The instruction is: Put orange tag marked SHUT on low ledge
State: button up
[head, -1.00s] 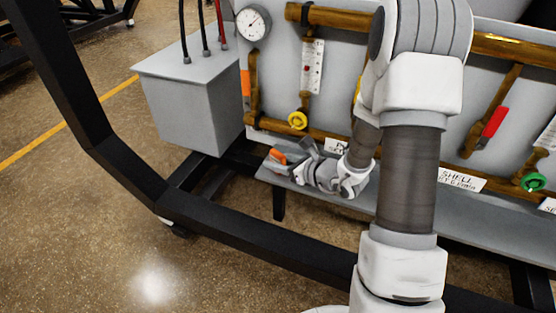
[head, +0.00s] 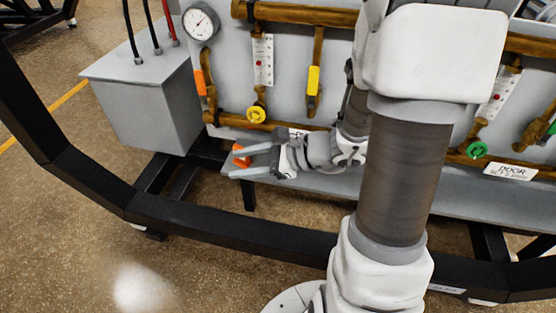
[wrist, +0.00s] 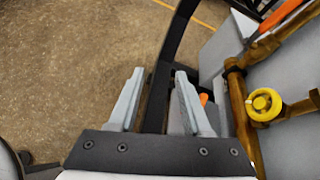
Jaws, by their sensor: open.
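My gripper (head: 236,165) is open and points left over the left end of the low grey ledge (head: 345,194). In the wrist view its two fingers (wrist: 160,73) stand wide apart with nothing between them. An orange piece (head: 241,154), likely the tag, shows by the upper finger in the head view. In the wrist view this orange piece (wrist: 204,98) lies just outside the right finger, partly hidden by it. It appears to be on the ledge, apart from the grip. No lettering is readable on it.
Above the ledge are brown pipes with a yellow round knob (head: 256,115), a yellow lever (head: 313,80), an orange lever (head: 200,83) and a gauge (head: 201,22). A grey box (head: 150,105) stands left. A black frame bar (head: 230,222) runs in front.

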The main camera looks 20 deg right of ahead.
jog(key=s+a+r+n+g+h, duration=0.2)
jog(key=s+r+n+g+h, duration=0.4)
jog(key=s+n, duration=0.9)
jog(key=d+r+n+t+h, duration=0.4)
jog(key=d+r+n, duration=0.1)
jog(key=r+n, duration=0.2)
notch_tip(320, 180, up, 21)
jog(key=p, duration=2.1)
jog(key=shift+w+a+f, duration=0.15)
jog(key=shift+w+a, duration=0.05)
jog(key=shift+w, duration=0.25)
